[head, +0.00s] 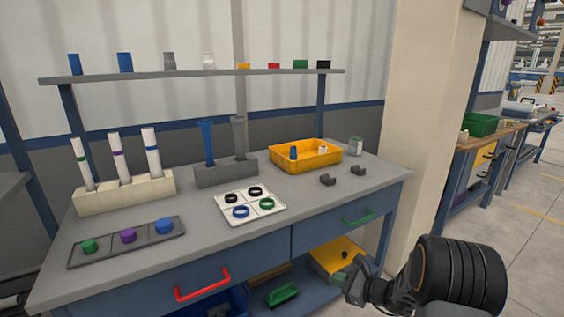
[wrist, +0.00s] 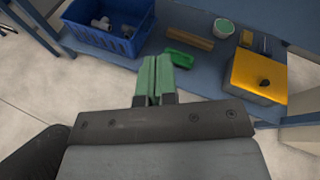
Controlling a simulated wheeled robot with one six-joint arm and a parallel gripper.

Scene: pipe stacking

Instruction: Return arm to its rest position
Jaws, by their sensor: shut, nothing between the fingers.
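My gripper (wrist: 152,80) has green fingers that are pressed together with nothing between them. In the head view my gripper (head: 346,279) hangs low in front of the workbench (head: 225,265), at the right, below the tabletop and near the lower shelf. It touches nothing that I can see. Part of my arm fills the lower right of the head view.
A blue bin (wrist: 112,45) with grey fittings, a green tool (wrist: 184,61) and a yellow box (wrist: 255,78) sit on the lower shelf. The tabletop holds a yellow tray (head: 278,161), white pipes (head: 118,160) and a ring mat (head: 262,207). Floor at the right is clear.

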